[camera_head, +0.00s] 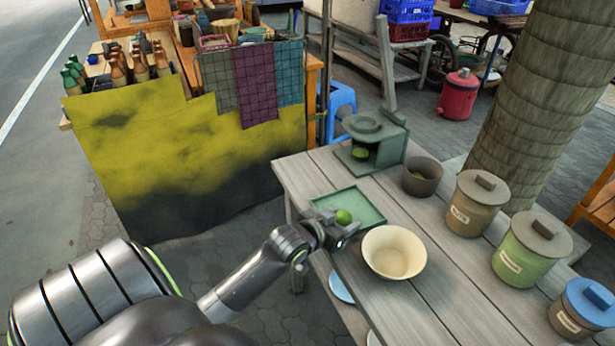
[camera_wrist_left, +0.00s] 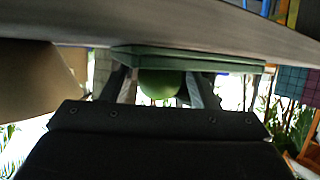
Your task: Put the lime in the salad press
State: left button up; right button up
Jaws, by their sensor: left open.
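The lime (camera_head: 343,217) is round and bright green, at the near side of the flat green tray (camera_head: 360,200) on the table. My left gripper (camera_head: 340,230) is at the tray's near edge, open, with the lime between or just beyond its fingers. In the left wrist view the lime (camera_wrist_left: 160,84) shows between the two fingers (camera_wrist_left: 160,90), with the tray (camera_wrist_left: 190,60) behind; contact cannot be told. A dark green press-like stand (camera_head: 390,140), likely the salad press, stands at the table's far end, with a round green item (camera_head: 360,153) in its opening. My right gripper is not in view.
A cream bowl (camera_head: 394,253) stands close to the right of my left gripper. A brown bowl (camera_head: 422,177) stands near the press. Lidded jars (camera_head: 475,205) line the table's right side. The table between tray and press is clear.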

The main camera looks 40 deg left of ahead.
pick_arm(q)
jog(key=p+v, duration=0.1)
jog(key=v, duration=1.6)
jog(key=shift+w, duration=0.1)
